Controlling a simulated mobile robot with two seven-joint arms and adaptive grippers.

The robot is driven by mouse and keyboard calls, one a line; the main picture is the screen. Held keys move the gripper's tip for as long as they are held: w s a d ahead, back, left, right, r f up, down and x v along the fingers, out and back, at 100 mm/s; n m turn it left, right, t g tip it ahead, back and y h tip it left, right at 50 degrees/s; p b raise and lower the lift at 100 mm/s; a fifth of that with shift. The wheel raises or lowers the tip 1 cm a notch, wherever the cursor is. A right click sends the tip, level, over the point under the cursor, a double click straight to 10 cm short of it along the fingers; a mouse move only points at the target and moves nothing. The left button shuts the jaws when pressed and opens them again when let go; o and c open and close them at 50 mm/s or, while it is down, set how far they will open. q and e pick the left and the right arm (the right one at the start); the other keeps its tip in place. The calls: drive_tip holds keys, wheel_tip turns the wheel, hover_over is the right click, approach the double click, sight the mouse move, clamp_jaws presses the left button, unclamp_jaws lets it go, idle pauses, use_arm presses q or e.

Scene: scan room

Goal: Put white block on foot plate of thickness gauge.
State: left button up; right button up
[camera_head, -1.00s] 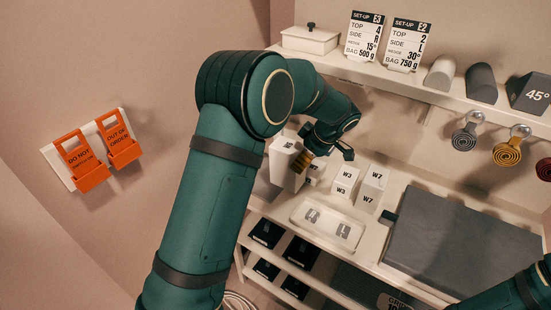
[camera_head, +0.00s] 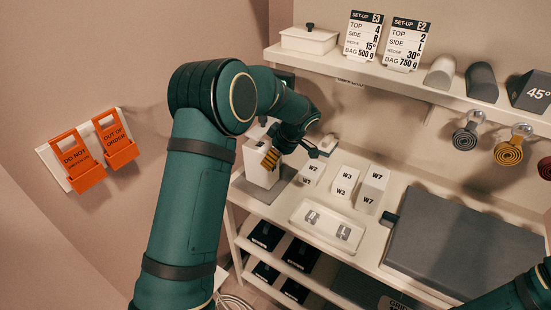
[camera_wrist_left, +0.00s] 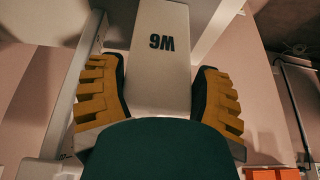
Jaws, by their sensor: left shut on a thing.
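The white block (camera_head: 260,173) is upright in the head view, at the left end of the white table. My left gripper (camera_head: 271,158) is shut on it, with its yellow finger pads at the block's upper part. In the left wrist view the block (camera_wrist_left: 160,60), marked W6 upside down, stands between the two pads of the gripper (camera_wrist_left: 160,100). A dark grey plate (camera_head: 285,178), seemingly the foot plate, shows beside and under the block. I cannot tell if they touch. The rest of the gauge is largely hidden by my arm. My right gripper is out of view.
Blocks W3 (camera_head: 344,181) and W7 (camera_head: 372,189) stand to the right on the table. A white tray (camera_head: 301,221) with grey pieces lies in front of them. A large grey slab (camera_head: 460,245) fills the right side. A shelf (camera_head: 430,95) runs above.

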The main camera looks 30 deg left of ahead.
use_arm(q)
drive_tip(key=o, duration=1.3)
drive_tip(key=p+v, duration=0.2)
drive_tip(key=v, duration=1)
drive_tip(key=shift+s+f, duration=0.1)
drive_tip(key=shift+s, duration=0.05)
